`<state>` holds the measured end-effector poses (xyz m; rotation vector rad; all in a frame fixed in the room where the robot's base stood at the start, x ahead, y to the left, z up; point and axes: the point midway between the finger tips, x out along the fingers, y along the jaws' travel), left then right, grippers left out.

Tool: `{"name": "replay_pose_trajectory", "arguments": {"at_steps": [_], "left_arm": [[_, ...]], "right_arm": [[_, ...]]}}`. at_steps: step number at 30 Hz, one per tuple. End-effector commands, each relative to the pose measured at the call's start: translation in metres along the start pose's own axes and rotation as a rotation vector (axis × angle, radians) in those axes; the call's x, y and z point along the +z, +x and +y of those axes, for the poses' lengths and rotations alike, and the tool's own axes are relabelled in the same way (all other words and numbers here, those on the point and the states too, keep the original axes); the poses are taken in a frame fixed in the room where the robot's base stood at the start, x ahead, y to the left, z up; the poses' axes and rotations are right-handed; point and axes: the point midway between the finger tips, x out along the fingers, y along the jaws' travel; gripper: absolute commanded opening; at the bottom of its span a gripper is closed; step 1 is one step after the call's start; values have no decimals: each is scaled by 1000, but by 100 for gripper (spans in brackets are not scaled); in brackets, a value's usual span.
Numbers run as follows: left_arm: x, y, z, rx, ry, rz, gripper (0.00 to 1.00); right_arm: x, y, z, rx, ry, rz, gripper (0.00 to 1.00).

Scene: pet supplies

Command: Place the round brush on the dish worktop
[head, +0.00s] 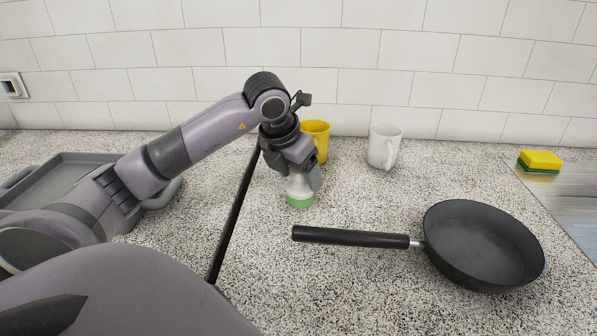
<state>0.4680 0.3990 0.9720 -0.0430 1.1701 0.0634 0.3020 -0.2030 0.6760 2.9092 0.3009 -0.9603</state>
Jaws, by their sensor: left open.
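The round brush (299,192), with a white upper part and a green lower rim, stands upright on the speckled grey worktop (340,285), to the right of a dark strip. My left gripper (297,180) points down over the brush. It is open, with its fingers at the sides of the brush's white top, which they partly hide. I cannot tell whether the fingers touch it. My right gripper is not in view.
A yellow mug (317,138) stands just behind my gripper, and a white mug (384,147) is to its right. A black pan (480,245) lies front right, handle pointing left. A sponge (540,161) lies far right. A grey tray (75,170) is at left, partly behind my arm.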

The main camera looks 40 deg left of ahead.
Motion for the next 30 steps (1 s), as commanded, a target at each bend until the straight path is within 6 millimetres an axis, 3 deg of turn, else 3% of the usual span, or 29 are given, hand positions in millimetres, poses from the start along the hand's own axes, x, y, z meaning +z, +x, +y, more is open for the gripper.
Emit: {"name": "replay_pose_trajectory", "arguments": {"at_steps": [7,21,30], "left_arm": [[3,-15,0,1,-1,-7,72],[2,-108,0,0,-1,-5,72],[1,-123,0,0,0,0,72]], "right_arm": [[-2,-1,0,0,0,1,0],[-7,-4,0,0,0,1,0],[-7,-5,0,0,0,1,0]]}}
